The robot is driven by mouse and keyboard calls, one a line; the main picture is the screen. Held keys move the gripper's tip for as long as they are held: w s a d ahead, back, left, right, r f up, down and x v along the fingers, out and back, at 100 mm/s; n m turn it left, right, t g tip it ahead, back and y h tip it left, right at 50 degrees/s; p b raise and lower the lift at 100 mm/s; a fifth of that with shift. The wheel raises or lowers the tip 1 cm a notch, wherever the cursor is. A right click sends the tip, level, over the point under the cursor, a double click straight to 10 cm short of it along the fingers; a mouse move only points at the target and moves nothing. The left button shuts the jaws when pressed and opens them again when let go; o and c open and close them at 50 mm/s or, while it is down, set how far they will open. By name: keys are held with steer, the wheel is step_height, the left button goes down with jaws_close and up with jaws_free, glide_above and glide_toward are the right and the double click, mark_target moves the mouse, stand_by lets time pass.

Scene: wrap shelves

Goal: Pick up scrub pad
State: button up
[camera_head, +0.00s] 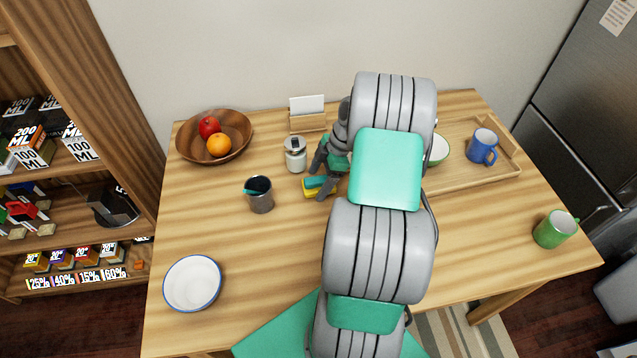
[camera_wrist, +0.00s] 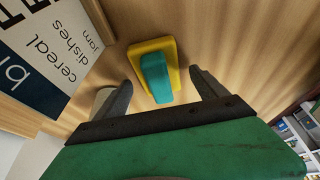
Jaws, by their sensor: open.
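The scrub pad (camera_head: 310,191) is a small yellow block with a teal top, lying on the wooden table. In the wrist view the scrub pad (camera_wrist: 172,49) lies ahead of the fingers, its teal part (camera_wrist: 155,78) reaching toward the gap between them. My gripper (camera_head: 321,178) is open, with its fingers close to the pad in the head view. In the wrist view my gripper (camera_wrist: 160,92) shows one finger on each side of the teal part, with nothing held. My arm covers part of the table right of the pad.
A jar (camera_head: 295,155) and a card holder (camera_head: 308,121) stand behind the pad. A grey cup (camera_head: 259,195) is to its left. A fruit bowl (camera_head: 182,151), a white bowl (camera_head: 192,283), a tray (camera_head: 478,184) and a green mug (camera_head: 553,230) stand farther off.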

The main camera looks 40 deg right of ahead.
steer(key=shift+f, duration=0.15)
steer(key=shift+c, duration=0.3)
steer(key=c, duration=1.4)
